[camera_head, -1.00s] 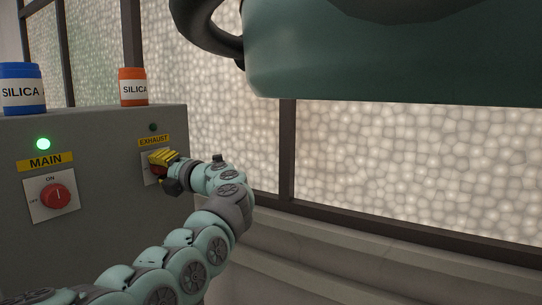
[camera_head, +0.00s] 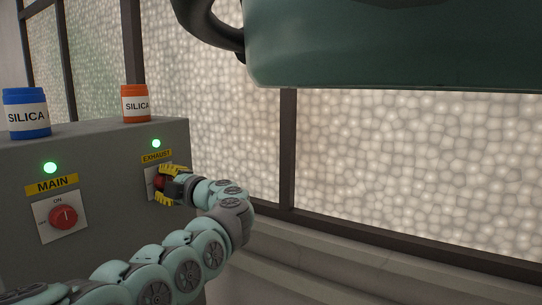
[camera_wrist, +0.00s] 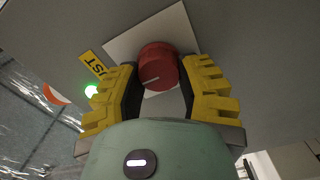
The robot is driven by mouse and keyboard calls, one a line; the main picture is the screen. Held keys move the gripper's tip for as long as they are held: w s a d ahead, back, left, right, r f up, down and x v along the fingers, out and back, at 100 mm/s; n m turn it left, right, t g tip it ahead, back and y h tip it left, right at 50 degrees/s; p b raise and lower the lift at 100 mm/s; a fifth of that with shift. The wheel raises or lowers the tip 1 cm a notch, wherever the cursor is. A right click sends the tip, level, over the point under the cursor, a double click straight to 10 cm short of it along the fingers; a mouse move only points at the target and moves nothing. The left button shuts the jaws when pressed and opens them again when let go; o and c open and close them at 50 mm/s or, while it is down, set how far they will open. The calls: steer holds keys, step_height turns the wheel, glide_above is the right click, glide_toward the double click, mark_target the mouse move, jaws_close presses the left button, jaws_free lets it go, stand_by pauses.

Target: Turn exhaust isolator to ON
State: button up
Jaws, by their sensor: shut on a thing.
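The exhaust isolator is a red round knob (camera_wrist: 157,68) on a white plate (camera_wrist: 120,45), shown in the wrist view. It also shows in the head view (camera_head: 160,181), partly hidden by my gripper. My gripper (camera_head: 170,184) is shut on the red knob, with one yellow finger on each side of it in the wrist view (camera_wrist: 160,85). The lamp above the EXHAUST label (camera_head: 156,143) is lit green. The knob's white mark shows in the wrist view, but the plate's lettering is hidden.
The MAIN knob (camera_head: 64,217) sits to the left on the same grey cabinet (camera_head: 110,165), its green lamp (camera_head: 50,168) lit. A blue SILICA jar (camera_head: 27,112) and an orange SILICA jar (camera_head: 136,103) stand on the cabinet top. A window (camera_head: 400,160) lies to the right.

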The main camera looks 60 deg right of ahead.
steer(key=shift+w+a+f, duration=0.1)
stand_by(0.3)
steer(key=o, duration=1.2)
steer(key=shift+c, duration=0.2)
steer(key=s+d, duration=0.1)
steer(key=s, duration=1.1)
steer(key=shift+s, duration=0.15)
